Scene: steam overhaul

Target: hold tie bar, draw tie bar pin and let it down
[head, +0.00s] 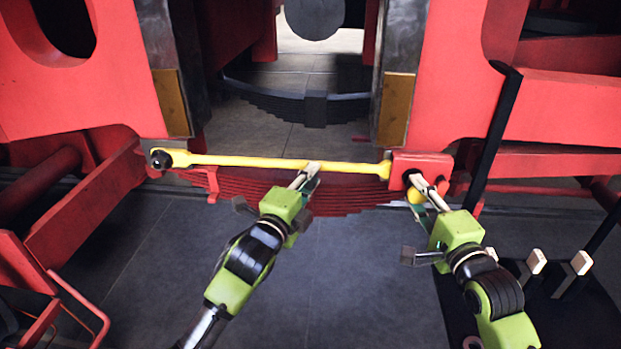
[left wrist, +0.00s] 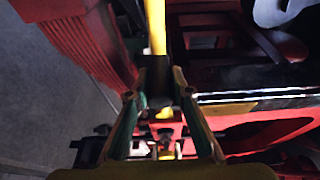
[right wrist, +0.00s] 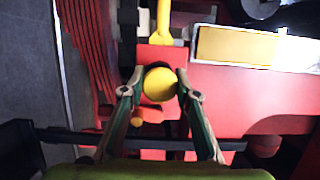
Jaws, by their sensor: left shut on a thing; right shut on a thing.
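The yellow tie bar (head: 250,161) spans level across the red frame, from a dark round bolt at its left end to a red bracket (head: 432,162) at its right end. My left gripper (head: 312,169) is shut on the tie bar right of its middle; the bar also shows between the fingers in the left wrist view (left wrist: 157,30). My right gripper (head: 413,183) is shut on the round yellow head of the tie bar pin (right wrist: 160,84), just in front of the red bracket. The pin's shank is hidden.
A red leaf spring (head: 285,188) lies behind and below the bar. Red frame plates stand on both sides. A dark upright strap (head: 493,135) hangs right of the bracket. A dark stand with pale-topped pieces (head: 537,261) is at lower right. The floor between my arms is clear.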

